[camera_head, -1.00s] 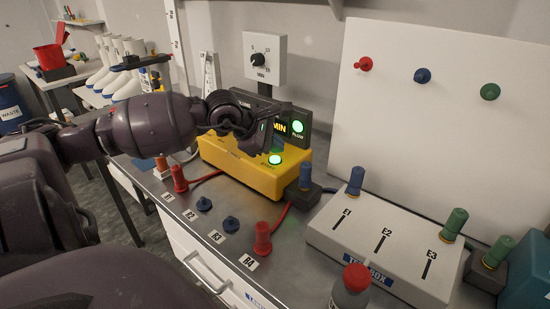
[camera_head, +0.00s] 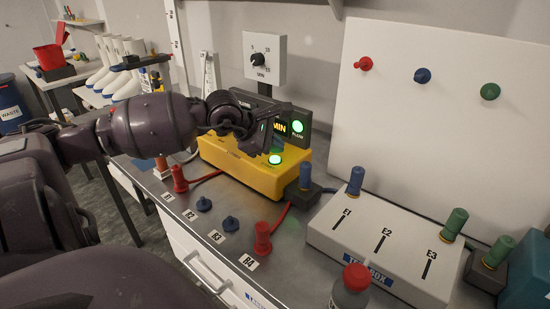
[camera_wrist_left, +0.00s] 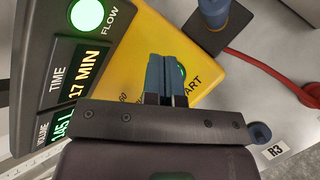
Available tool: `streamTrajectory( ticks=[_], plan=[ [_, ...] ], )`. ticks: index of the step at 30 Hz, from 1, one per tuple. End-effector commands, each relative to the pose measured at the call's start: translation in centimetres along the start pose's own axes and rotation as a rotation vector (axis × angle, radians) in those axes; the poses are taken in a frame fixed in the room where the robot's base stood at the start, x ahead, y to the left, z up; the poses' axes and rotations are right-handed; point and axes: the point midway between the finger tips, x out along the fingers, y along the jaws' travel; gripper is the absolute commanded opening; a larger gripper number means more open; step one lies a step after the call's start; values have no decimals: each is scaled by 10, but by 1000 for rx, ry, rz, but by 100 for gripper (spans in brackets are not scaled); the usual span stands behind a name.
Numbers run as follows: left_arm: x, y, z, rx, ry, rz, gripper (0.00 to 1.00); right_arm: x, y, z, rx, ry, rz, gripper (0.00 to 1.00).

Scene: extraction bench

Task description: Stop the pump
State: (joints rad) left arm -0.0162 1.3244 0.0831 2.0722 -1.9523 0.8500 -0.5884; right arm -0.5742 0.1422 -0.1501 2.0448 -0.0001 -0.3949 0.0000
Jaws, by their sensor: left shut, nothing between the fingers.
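The yellow pump box (camera_head: 262,181) stands on the bench, with a lit green button (camera_head: 275,159) on its top. In the left wrist view the yellow top (camera_wrist_left: 146,52) carries the end of the word START beside a green light (camera_wrist_left: 180,72). The dark display (camera_wrist_left: 75,60) behind it reads TIME 17 MIN and VOLUME 145 L, with a lit green FLOW lamp (camera_wrist_left: 87,14). My left gripper (camera_wrist_left: 166,62) is shut and empty over the pump top, its blue fingertips covering part of the panel. I cannot tell whether they touch it. No stop button is visible. My right gripper is not in view.
A grey dial box (camera_head: 265,59) is on the wall. Red and blue plugs stand along the bench front, including a red plug (camera_head: 262,238). A white box (camera_head: 385,245) marked E1 to E3 stands right, with a red-capped bottle (camera_head: 352,290) in front.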

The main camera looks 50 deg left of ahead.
Motion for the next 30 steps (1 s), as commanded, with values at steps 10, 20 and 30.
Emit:
streamTrajectory(
  ticks=[10,20,30],
  plan=[
    [5,-4,-4,0,0,-1,0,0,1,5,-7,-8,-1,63],
    [6,-4,-4,0,0,-1,0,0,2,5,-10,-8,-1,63],
    [8,-6,-6,0,0,-1,0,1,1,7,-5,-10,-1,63]
  ],
)
